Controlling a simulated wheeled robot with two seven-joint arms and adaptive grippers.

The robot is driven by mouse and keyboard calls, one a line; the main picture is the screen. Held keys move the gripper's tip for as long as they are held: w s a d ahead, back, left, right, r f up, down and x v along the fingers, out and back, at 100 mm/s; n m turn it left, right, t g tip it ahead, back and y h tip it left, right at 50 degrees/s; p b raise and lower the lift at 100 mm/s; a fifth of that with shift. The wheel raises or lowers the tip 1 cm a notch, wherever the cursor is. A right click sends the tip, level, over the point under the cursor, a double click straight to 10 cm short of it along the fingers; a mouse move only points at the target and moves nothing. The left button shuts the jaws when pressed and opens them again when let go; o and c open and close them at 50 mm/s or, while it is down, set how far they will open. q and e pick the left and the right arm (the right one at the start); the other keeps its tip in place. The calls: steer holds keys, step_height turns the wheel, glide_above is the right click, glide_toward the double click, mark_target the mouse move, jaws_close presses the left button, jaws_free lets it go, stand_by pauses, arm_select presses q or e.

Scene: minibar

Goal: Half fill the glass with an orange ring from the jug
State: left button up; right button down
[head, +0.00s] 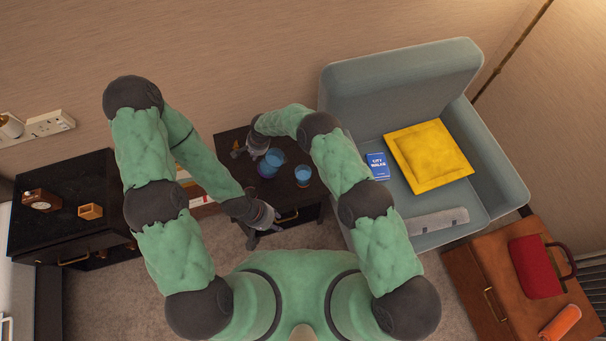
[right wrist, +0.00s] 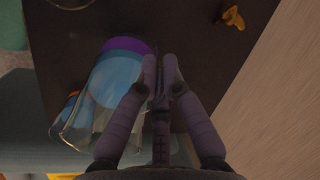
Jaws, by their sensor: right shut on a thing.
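The jug (head: 275,158) is clear with blue liquid and a purple band; in the right wrist view the jug (right wrist: 112,80) is left of my fingers. My right gripper (right wrist: 161,70) is shut on a thin part beside the jug wall, seemingly its handle. In the head view my right gripper (head: 257,148) is at the jug's left. The glass (head: 303,175) stands just right of the jug and shows blue inside. Its orange ring (right wrist: 71,99) shows behind the jug in the wrist view. My left gripper (head: 264,218) appears open and empty at the table's front. The jug's exact tilt is unclear.
The dark side table (head: 228,138) stands against the wall. A small orange object (right wrist: 233,17) is at its far left, and a clear vessel (right wrist: 68,3) is cut off by the wrist view's top edge. An armchair (head: 400,85) with a blue book (head: 377,166) is close on the right.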

steer(key=shift+w+a+f+h+b, duration=0.3)
steer(key=shift+a+f+h+b, duration=0.55)
steer(key=shift+b, duration=2.2)
steer(key=shift+a+f+g+h+b, duration=0.25)
steer(key=shift+h+b, duration=0.35)
steer(key=shift+b, duration=1.7)
steer(key=shift+a+f+g+h+b, duration=0.15)
steer(key=shift+f+g+h+b, duration=0.3)
steer(key=shift+b, duration=1.85)
